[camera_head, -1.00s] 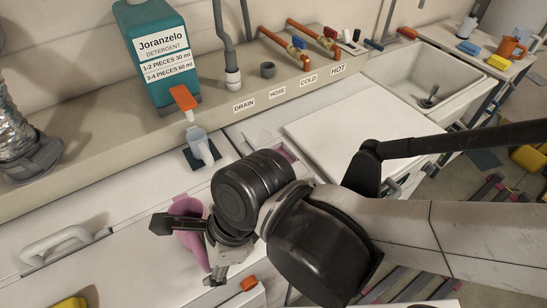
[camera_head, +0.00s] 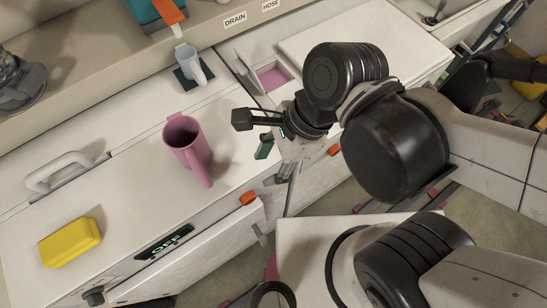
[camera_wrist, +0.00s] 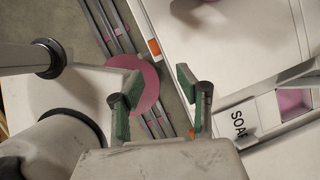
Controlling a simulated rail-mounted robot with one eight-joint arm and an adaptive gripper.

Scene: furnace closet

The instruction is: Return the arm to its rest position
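My gripper (camera_head: 254,132) is at the end of my bent arm, over the front right part of the white machine top (camera_head: 120,190). In the wrist view my gripper (camera_wrist: 160,88) has its two green-padded fingers apart with nothing between them. My arm's black joints and pale links run from the gripper to the right edge of the head view. A pink cup (camera_head: 190,147) stands upright on the machine top, left of the gripper and clear of it.
A yellow block (camera_head: 70,243) lies at the front left of the top. A shelf with detergent (camera_head: 150,10) runs behind.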

